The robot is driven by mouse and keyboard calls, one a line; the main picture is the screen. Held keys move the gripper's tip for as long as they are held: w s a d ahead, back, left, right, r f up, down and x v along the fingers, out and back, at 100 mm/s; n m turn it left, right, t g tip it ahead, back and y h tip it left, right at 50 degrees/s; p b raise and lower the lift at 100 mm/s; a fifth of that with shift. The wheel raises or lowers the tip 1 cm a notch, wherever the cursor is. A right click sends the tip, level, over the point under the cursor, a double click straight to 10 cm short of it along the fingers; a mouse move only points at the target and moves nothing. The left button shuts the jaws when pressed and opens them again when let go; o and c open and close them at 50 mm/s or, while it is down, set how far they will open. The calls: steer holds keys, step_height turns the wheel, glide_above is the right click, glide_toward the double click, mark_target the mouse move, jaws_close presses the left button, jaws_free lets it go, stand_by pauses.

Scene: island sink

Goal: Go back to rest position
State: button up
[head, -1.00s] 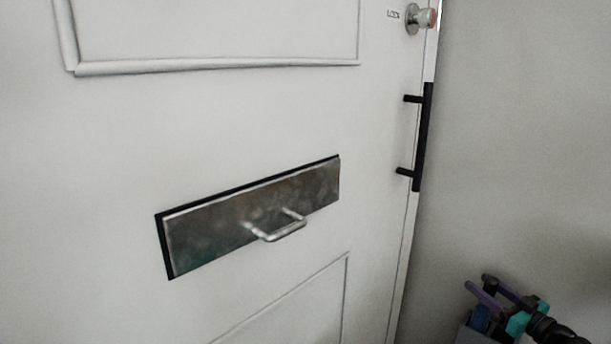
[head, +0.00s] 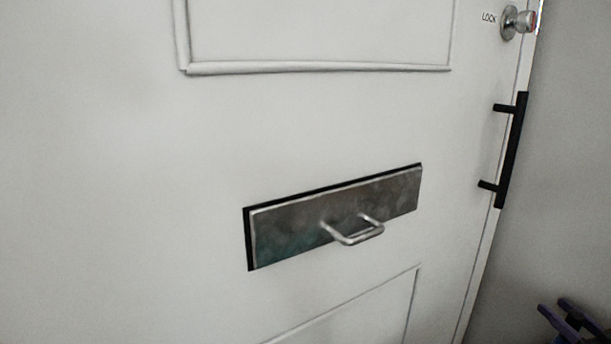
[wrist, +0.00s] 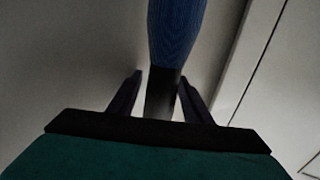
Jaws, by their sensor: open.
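My gripper (head: 552,304) shows at the bottom right corner of the head view, with its purple fingers spread and most of its body cut off by the picture edge. In the wrist view, the two dark fingers (wrist: 160,76) stand apart, open. A blue, ribbed, rod-like thing (wrist: 176,35) with a dark lower end lies in line with the space between the fingers. I cannot tell what it is, or whether it touches them.
A white panelled door (head: 130,200) fills most of the head view. It has a metal mail slot plate (head: 290,222) with a small handle (head: 355,236), a black pull bar (head: 514,150) and a round lock knob (head: 520,22). A plain grey wall (head: 570,180) stands at the right.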

steer(key=shift+r+p, duration=15.75)
steer(key=shift+r, duration=0.3)
steer(key=shift+r+p, duration=0.5)
steer(key=shift+r, duration=0.05)
steer(key=shift+f, duration=0.1)
